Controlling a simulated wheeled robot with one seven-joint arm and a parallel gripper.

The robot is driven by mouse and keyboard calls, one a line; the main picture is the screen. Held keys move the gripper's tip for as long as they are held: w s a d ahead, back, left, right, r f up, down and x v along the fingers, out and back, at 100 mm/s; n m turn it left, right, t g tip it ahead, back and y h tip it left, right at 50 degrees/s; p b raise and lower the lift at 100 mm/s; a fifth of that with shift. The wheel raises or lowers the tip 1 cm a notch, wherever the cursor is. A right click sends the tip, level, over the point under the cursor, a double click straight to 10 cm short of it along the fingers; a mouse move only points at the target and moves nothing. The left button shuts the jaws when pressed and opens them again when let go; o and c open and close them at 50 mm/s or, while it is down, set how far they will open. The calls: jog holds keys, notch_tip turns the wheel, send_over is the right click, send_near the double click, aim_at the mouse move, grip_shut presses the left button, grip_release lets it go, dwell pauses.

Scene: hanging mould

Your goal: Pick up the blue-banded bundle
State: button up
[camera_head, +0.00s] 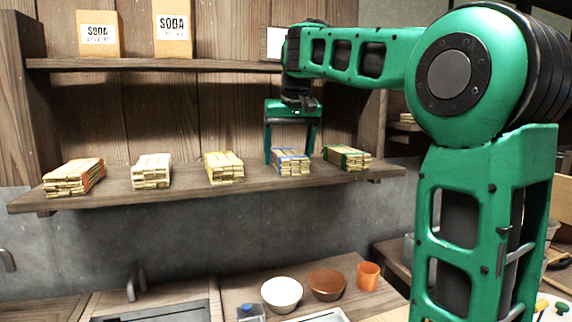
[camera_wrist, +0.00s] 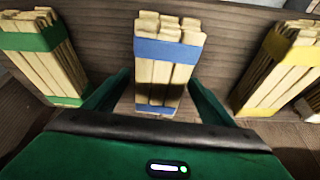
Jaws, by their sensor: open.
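The blue-banded bundle (camera_head: 291,162) is a stack of pale wooden sticks on the lower wall shelf, second from the right in the head view. In the wrist view the blue-banded bundle (camera_wrist: 168,62) stands out in the middle, with two blue bands around it. My gripper (camera_head: 292,142) is over this bundle, fingers pointing down. In the wrist view my gripper (camera_wrist: 160,92) is open, with one finger on each side of the bundle and visible gaps. The fingertips are partly hidden, so I cannot tell how low they reach.
On the same shelf (camera_head: 112,200) are a green-banded bundle (camera_head: 347,157) to the right and a yellow-banded bundle (camera_head: 223,167) to the left, then a white-banded bundle (camera_head: 151,171) and an orange-banded bundle (camera_head: 73,177). An upper shelf (camera_head: 150,65) holds soda boxes. Bowls stand on the counter below.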

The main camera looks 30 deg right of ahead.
jog(key=shift+f, duration=0.25)
jog(key=shift+w, duration=0.1)
jog(key=c, duration=1.3)
jog(key=shift+o, duration=0.2)
jog(key=shift+r, duration=0.1)
